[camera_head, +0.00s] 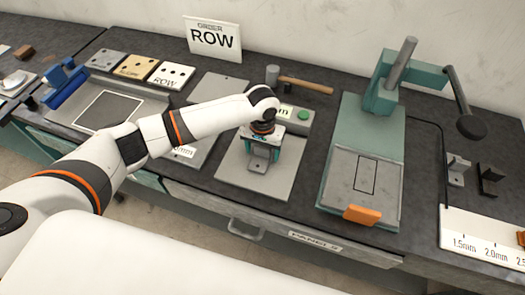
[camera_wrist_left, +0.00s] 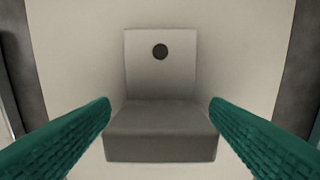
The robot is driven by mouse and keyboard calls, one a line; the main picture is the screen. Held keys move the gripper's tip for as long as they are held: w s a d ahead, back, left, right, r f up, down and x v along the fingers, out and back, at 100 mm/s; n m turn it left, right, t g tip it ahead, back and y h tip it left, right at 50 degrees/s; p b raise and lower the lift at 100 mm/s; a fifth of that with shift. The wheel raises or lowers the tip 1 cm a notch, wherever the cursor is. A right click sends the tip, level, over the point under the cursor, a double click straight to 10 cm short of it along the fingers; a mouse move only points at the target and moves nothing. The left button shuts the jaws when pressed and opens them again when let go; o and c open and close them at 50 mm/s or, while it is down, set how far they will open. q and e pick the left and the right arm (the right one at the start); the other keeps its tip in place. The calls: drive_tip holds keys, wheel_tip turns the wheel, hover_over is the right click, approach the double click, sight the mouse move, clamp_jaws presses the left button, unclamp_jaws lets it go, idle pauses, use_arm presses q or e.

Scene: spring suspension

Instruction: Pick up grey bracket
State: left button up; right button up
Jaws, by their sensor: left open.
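The grey bracket (camera_head: 258,161) is an L-shaped metal piece with one round hole showing. It sits on a light grey plate (camera_head: 282,181) near the middle of the bench. In the left wrist view the bracket (camera_wrist_left: 161,110) is centred between the two green fingers. My left gripper (camera_head: 262,146) is above and around the bracket, and partly hides it in the head view. In the wrist view the left gripper (camera_wrist_left: 160,120) is open, with a gap between each finger and the bracket. My right gripper is not in view.
A green press (camera_head: 335,142) with an orange block (camera_head: 358,214) stands to the right. A box with a green button (camera_head: 303,115) and a hammer (camera_head: 305,85) lie behind the plate. Small dark and grey brackets (camera_head: 489,180) lie far right. A ROW sign (camera_head: 214,40) stands at the back.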

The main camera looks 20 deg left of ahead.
use_arm(q)
drive_tip(key=shift+f, duration=0.25)
